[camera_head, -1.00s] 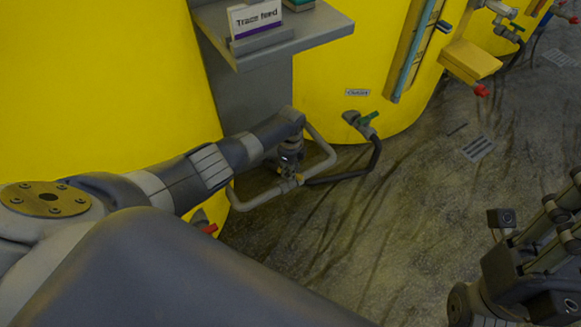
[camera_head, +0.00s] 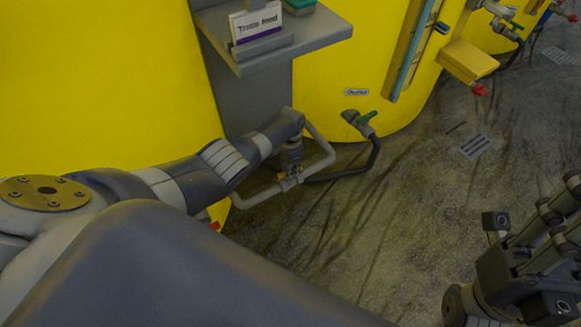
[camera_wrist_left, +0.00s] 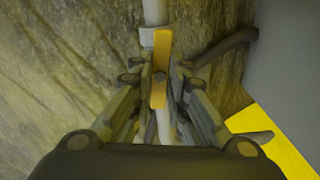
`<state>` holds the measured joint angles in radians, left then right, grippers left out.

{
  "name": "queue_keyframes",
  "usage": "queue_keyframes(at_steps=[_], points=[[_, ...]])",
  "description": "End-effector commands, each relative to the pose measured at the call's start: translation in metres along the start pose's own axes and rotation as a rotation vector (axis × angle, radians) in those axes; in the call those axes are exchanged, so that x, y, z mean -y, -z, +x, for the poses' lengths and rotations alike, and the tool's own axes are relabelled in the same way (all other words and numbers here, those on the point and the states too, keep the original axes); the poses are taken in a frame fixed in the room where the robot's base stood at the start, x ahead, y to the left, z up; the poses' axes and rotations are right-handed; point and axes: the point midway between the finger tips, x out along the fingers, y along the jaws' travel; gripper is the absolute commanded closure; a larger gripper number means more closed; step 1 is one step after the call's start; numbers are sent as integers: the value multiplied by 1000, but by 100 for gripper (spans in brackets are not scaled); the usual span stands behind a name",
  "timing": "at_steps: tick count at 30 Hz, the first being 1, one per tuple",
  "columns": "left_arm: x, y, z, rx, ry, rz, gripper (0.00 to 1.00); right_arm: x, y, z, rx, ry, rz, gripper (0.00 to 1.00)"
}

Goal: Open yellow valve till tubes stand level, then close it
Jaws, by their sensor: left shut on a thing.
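My left gripper (camera_head: 290,170) reaches down to the pipe low between the two yellow tanks. In the left wrist view its fingers (camera_wrist_left: 160,88) are shut on the yellow valve handle (camera_wrist_left: 160,50), which lies roughly in line with the pale pipe (camera_wrist_left: 154,10). In the head view the gripper and arm mostly hide the handle. A sight tube (camera_head: 413,60) with teal liquid stands on the right tank; its top is cut off. No second tube shows, so the levels cannot be compared. My right gripper (camera_head: 545,240) is at the lower right, its fingertips unclear.
A grey shelf (camera_head: 320,40) with a label card (camera_head: 256,22) juts out above my left wrist. A green-handled tap (camera_head: 364,122) with a dark hose sits right of the valve. A yellow ledge (camera_head: 470,60) stands out beyond. The floor (camera_head: 390,230) in front is clear.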

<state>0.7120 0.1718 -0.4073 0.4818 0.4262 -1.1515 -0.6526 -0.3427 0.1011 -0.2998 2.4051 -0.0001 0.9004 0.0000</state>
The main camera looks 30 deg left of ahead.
Motion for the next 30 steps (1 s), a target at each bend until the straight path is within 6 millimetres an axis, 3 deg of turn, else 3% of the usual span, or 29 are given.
queue_keyframes(at_steps=[20, 21, 24, 30], points=[[0, -1, 0, 3, -1, -67, 100, 0, -5, -4, 24, -5, 1, 65], [0, -1, 0, 3, -1, -67, 83, 0, -5, -4, 25, -5, 1, 65], [0, -1, 0, 2, 0, -66, 65, 0, -5, -4, 25, -5, 1, 65], [0, 0, 0, 1, 0, -66, 65, 0, -4, -4, 22, -5, 1, 65]])
